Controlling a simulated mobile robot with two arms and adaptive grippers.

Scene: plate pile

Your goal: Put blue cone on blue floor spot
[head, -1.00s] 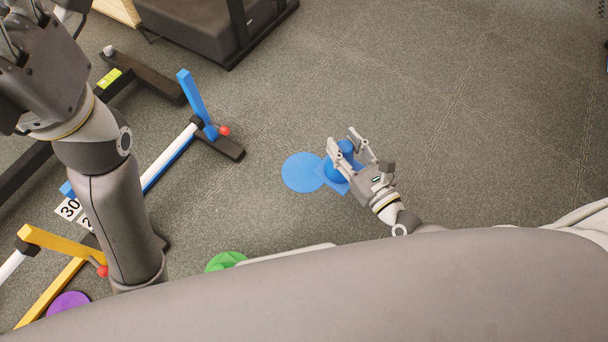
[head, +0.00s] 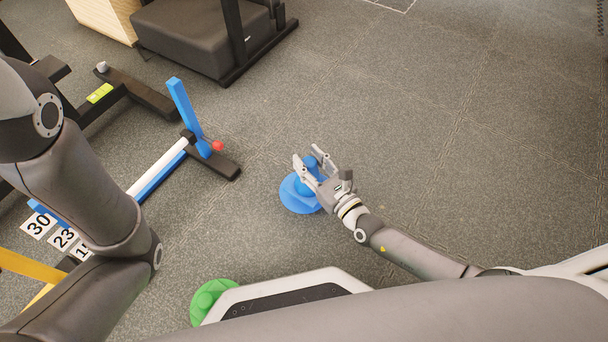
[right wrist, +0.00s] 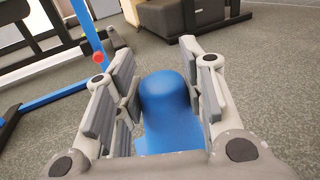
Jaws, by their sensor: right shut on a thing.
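The blue cone (head: 301,188) is in my right gripper (head: 308,157), just over the blue floor spot (head: 288,199) in the head view. The cone's square base overlaps the round spot there; I cannot tell whether it touches the floor. In the right wrist view the cone's rounded blue top (right wrist: 170,105) stands between the two fingers of the right gripper (right wrist: 155,65), which is shut on it. The fingers and the cone hide part of the spot. My left arm shows at the left of the head view, but its gripper is out of the picture.
A blue upright post (head: 187,112) with a red ball stands on a black foot left of the spot. A green object (head: 210,298) lies near my base. A dark padded block (head: 200,40) is at the back. Open grey floor lies to the right.

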